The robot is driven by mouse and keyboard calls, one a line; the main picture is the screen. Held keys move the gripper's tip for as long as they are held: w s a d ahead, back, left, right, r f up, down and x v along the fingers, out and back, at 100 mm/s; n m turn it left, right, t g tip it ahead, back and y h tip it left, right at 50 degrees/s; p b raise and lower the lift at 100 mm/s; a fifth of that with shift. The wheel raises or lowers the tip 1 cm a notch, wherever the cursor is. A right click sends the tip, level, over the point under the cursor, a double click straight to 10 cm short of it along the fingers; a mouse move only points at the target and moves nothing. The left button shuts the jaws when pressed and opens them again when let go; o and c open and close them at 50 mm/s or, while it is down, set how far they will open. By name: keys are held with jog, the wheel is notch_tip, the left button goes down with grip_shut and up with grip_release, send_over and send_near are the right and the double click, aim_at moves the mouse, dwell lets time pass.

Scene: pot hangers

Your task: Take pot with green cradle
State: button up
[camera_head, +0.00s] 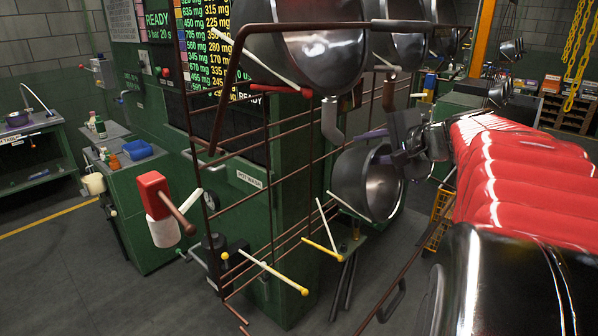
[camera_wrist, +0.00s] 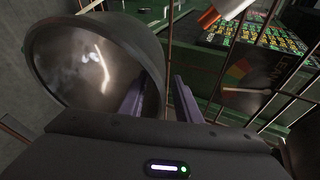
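A round grey metal pot (camera_head: 352,183) hangs low on the right side of the rack in the head view, its open side facing right. It fills the left of the wrist view (camera_wrist: 85,65). My gripper (camera_head: 380,146) is at the pot's upper right rim. In the wrist view my gripper (camera_wrist: 160,98) has its two purple fingers apart, with the rim between them; the left finger is on the pot's inner side and the right finger outside. Contact with the rim cannot be told. A pale prong (camera_head: 350,208) crosses the pot's lower front. I cannot make out a green cradle.
Larger metal pots (camera_head: 325,55) hang above on the brown rack (camera_head: 268,130). A green cabinet stands behind. Open floor (camera_head: 70,280) lies at left.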

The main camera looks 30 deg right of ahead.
grip_shut()
dwell(0.3)
dwell(1.1)
